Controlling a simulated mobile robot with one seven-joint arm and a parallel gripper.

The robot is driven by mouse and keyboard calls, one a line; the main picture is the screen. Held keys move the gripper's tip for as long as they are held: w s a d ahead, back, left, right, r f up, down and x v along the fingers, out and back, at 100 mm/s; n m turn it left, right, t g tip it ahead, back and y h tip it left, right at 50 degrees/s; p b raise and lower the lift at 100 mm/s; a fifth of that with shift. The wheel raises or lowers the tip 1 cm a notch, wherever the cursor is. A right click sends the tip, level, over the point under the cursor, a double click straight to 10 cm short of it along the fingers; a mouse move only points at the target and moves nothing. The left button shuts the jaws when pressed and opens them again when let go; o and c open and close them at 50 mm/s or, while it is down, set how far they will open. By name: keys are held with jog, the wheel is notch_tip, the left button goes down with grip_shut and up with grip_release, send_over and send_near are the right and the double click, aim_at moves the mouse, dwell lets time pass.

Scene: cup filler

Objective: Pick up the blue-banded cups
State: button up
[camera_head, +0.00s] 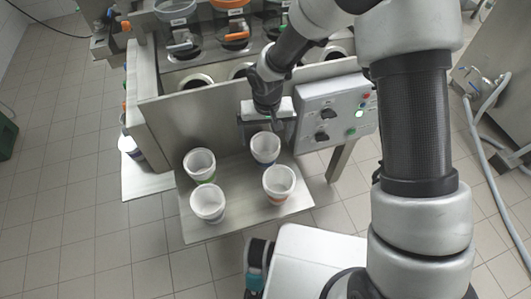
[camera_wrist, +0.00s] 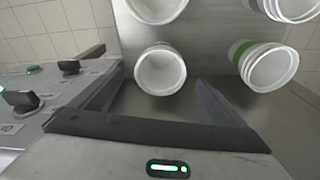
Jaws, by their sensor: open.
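Several white cups stand upright and open-topped on a metal shelf (camera_head: 240,215). The back right cup (camera_head: 265,148) seems to have a blue band low on its side. The front left cup (camera_head: 208,203) also seems blue-banded, though its band is small and hard to read. The back left cup (camera_head: 200,165) has a green band, clear in the wrist view (camera_wrist: 240,52). The front right cup (camera_head: 279,182) has an orange-red band. My gripper (camera_head: 268,125) is open and empty just above and behind the back right cup. In the wrist view that cup (camera_wrist: 160,70) appears between the fingers, apart from both.
A control box (camera_head: 335,110) with knobs and a green light is close to the right of my gripper. The metal machine wall (camera_head: 210,120) rises behind the shelf. Another cup (camera_head: 130,147) with a blue band stands on a side shelf at the left.

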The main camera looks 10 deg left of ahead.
aim_at(265, 143)
jog(key=f, duration=0.5)
jog(key=shift+w+a+f+b, duration=0.2)
jog(key=shift+w+f+b, duration=0.15)
jog(key=shift+w+b, duration=0.05)
jog(key=c, duration=1.1)
